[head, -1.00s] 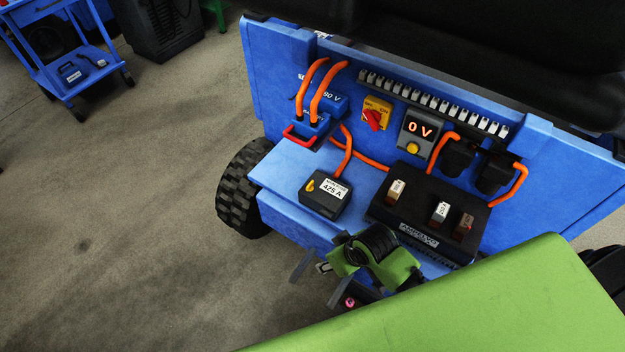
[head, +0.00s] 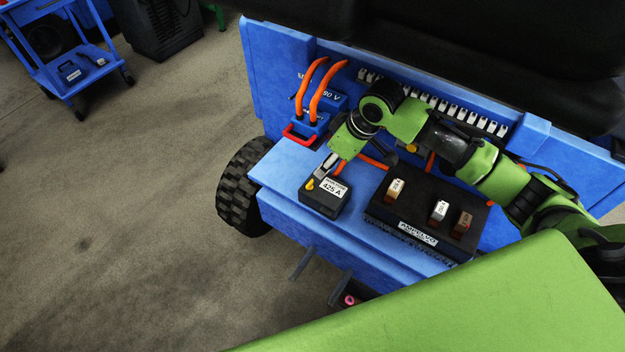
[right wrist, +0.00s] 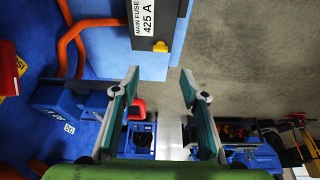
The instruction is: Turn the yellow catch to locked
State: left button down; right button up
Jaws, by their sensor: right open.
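The yellow catch (head: 310,184) is a small tab on the left side of the dark main fuse box (head: 318,205), labelled 425 A. In the right wrist view the catch (right wrist: 160,46) sticks out from the box's edge, just ahead of the gap between my fingertips. My right gripper (head: 322,169) comes in from above and behind the box. Its fingers (right wrist: 160,72) are spread, with nothing between the tips and a visible gap to the catch. I cannot read any locked mark at the catch. My left gripper is out of view.
A black fuse block (head: 415,232) with several fuses stands right of the box. Orange cables (head: 320,92) and a blue plug with a red handle (head: 300,135) are behind. My arm covers the red switch and voltage display. The blue shelf's left part is clear.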

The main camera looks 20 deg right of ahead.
aim_at(310, 183)
jog(key=x, duration=1.3)
jog(key=shift+r, duration=0.1)
jog(key=shift+c, duration=0.3)
jog(key=c, duration=1)
